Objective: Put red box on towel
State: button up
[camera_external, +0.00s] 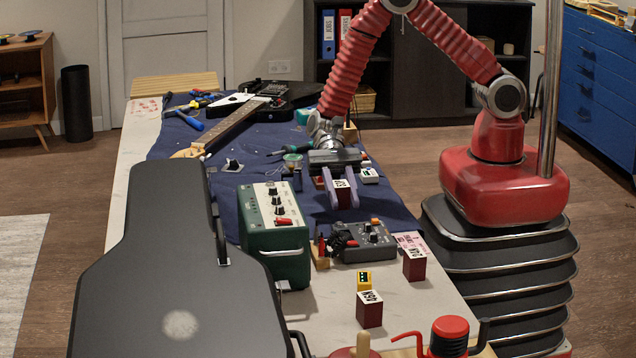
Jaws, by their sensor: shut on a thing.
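My gripper (341,187) points down over the workbench, its fingers shut on a small dark red box (344,200) with a white printed label on top. The box is between the two fingers, over the right part of the dark blue towel (230,155). I cannot tell whether its underside touches the cloth. Two similar red boxes with white labels stand on the bare bench top: one at the right edge (414,268) and one nearer the front (369,314).
An electric guitar (225,130) lies on the towel. A green amplifier (275,238) and a grey pedal (362,243) stand in front of my gripper. A black guitar case (165,265) fills the front left.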

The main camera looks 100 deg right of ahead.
aim_at(342, 209)
jog(key=shift+f, duration=2.05)
jog(key=o, duration=1.1)
jog(key=shift+f, duration=0.1)
jog(key=v, duration=1.2)
